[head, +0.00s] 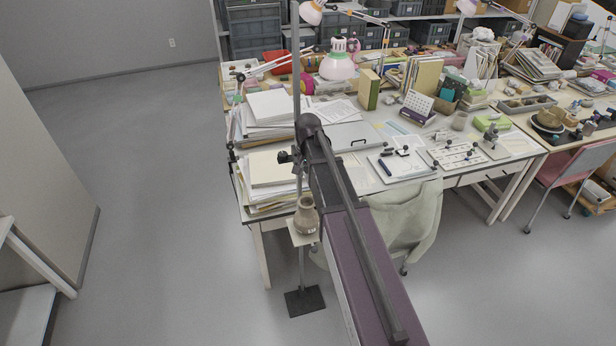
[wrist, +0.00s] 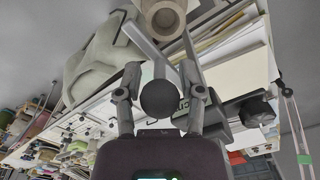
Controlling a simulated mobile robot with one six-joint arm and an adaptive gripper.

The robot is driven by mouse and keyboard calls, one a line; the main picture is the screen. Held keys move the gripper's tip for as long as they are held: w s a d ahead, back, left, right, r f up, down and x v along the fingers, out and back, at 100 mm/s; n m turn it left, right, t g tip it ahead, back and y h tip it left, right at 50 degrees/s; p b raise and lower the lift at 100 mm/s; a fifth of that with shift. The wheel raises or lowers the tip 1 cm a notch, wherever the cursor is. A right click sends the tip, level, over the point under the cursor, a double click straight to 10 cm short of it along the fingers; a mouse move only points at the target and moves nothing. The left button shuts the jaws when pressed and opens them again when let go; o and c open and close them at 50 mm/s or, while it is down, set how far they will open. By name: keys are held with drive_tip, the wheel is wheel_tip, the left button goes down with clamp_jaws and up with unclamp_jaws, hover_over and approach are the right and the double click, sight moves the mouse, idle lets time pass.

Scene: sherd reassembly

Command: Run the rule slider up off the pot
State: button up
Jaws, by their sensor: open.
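The pot (head: 306,216), a beige clay vessel, stands upright on a small pale plate (head: 294,238) on a stand. The rule is the tall thin grey post (head: 297,70) rising behind it. The dark rule slider (head: 286,157) sits on the post, above the pot and apart from its rim. In the wrist view the pot's round mouth (wrist: 165,14) shows at the top. My gripper (wrist: 160,76) is open, its two fingers on either side of a round dark knob (wrist: 159,99), seemingly the slider's. Finger contact cannot be told. In the head view my arm mostly hides the gripper.
The stand's dark square foot (head: 305,301) rests on the floor. Right behind is a desk with stacked papers (head: 275,168), a white board (head: 402,165) and lamps. A chair with a pale green cloth (head: 412,215) stands right of the pot. The floor at left is clear.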

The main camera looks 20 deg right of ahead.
clamp_jaws()
idle(0.5)
drive_tip(key=shift+r+p, duration=0.45)
drive_tip(key=shift+r, duration=0.25)
